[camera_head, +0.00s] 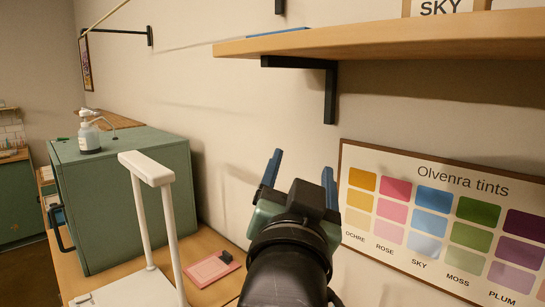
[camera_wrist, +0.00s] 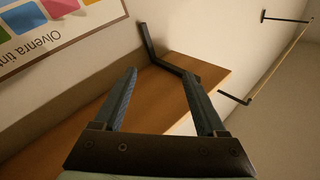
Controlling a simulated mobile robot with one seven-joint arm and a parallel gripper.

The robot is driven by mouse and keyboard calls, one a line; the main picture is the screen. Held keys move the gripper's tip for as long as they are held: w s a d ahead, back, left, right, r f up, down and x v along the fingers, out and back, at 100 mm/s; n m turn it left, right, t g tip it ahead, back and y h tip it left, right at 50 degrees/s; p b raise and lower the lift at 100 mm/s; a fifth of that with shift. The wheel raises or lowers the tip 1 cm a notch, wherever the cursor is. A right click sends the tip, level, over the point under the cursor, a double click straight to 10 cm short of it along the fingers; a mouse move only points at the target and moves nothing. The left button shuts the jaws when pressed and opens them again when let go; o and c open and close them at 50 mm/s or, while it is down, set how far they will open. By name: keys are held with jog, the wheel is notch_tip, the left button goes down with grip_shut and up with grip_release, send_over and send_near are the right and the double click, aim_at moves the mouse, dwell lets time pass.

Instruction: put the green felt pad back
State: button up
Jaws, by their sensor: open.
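I cannot make out a green felt pad for certain in either view. A tiny dark green piece (camera_head: 63,138) lies on top of the green cabinet, too small to identify. My gripper (camera_head: 302,170) is raised in front of the wall, below the wooden shelf (camera_head: 400,40) and left of the tint chart. Its two blue fingers are apart, with nothing between them. In the wrist view my gripper (camera_wrist: 159,75) is also open and empty, with the shelf (camera_wrist: 165,95) and its black bracket beyond the fingers.
The green cabinet (camera_head: 120,200) carries a pump bottle (camera_head: 89,138). A white stand (camera_head: 147,168) rises in front of it. A pink tray (camera_head: 205,272) with a dark block (camera_head: 225,257) lies on the table. A thin blue item (camera_head: 278,33) lies on the shelf. The tint chart (camera_head: 400,165) hangs right.

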jog(key=s+a+r+n+t+y, duration=0.3)
jog(key=s+r+n+t, duration=0.3)
jog(key=s+r, duration=0.8)
jog(key=shift+s+a+t, duration=0.35)
jog(key=shift+t, duration=0.35)
